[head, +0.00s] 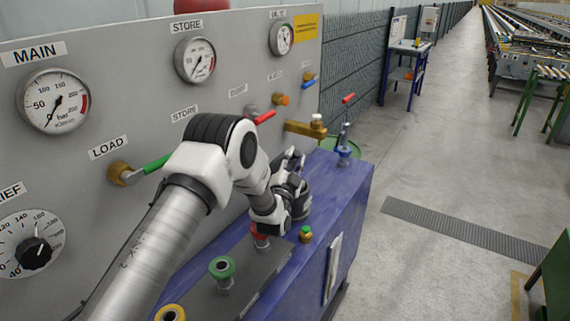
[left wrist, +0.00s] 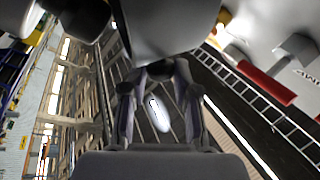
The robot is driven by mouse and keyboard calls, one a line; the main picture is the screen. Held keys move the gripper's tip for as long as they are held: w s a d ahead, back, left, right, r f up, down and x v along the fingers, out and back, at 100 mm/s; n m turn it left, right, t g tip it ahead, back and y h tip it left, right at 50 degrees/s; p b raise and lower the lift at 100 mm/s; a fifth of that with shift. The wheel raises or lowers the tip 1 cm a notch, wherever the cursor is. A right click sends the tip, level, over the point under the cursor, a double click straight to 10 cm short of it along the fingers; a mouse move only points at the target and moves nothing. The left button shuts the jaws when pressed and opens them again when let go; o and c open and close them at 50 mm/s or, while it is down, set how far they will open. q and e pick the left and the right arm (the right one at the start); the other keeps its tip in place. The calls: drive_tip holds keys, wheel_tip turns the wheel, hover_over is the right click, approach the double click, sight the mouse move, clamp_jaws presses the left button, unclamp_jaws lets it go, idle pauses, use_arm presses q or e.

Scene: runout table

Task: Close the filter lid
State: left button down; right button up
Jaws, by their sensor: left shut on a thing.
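My left gripper (head: 292,168) is over the blue cabinet top (head: 345,180), close to the grey gauge panel. In the left wrist view its two fingers (left wrist: 160,90) are closed in on the dark lower part of a smooth grey piece (left wrist: 165,30), which looks like the filter lid. In the head view the gripper and arm hide this piece, so its angle and the filter body cannot be made out. My right gripper is in neither view.
On the cabinet stand a green ring fitting (head: 222,268), a yellow one (head: 170,313), a small brass fitting with a green cap (head: 305,235) and a red-handled valve (head: 345,145). Lever valves (head: 155,164) stick out of the panel (head: 130,95).

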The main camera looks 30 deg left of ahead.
use_arm(q)
drive_tip(key=d+f+m+h+b, duration=0.1)
drive_tip(key=d+f+m+b, duration=0.3)
drive_tip(key=b, duration=0.5)
drive_tip(key=shift+s+d+f+t+b, duration=0.35)
drive_tip(key=shift+d+f, duration=0.6)
drive_tip(key=shift+f, duration=0.85)
drive_tip(key=shift+w, duration=0.1)
drive_tip(key=c, duration=1.2)
unclamp_jaws()
drive_tip(key=shift+o, duration=0.2)
